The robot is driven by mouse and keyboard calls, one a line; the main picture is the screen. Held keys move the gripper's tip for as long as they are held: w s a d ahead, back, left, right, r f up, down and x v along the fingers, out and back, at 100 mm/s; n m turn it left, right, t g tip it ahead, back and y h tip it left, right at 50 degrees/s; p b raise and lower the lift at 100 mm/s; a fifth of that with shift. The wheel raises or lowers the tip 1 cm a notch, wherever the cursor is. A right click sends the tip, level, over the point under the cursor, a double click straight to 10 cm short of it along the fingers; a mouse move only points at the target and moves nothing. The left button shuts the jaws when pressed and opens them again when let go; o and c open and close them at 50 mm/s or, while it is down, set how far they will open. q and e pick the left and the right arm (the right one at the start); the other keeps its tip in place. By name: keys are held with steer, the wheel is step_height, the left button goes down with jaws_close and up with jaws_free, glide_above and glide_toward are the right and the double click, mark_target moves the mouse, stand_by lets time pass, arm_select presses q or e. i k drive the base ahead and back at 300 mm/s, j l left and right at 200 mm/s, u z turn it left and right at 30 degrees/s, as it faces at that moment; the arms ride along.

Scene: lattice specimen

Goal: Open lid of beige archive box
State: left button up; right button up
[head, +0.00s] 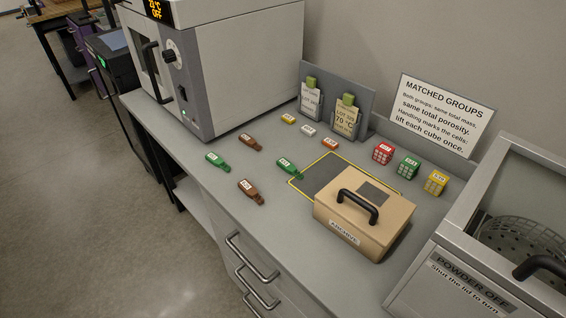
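The beige archive box (327,215) stands on the grey counter, at the right of the middle in the head view. Its lid (391,210) is shut and carries a black arched handle (358,205) and a dark square patch. A white label reading "ARCHIVE" is on its front side. The box covers part of a dark mat (317,178) with a yellow border. Neither of my grippers shows in the head view.
An oven (240,75) is at the back left; an open metal machine (470,275) is close on the right.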

mark_target(373, 209)
steer(key=k+l+z, duration=0.75)
steer(key=i+l, duration=0.05)
steer(key=i, duration=0.05)
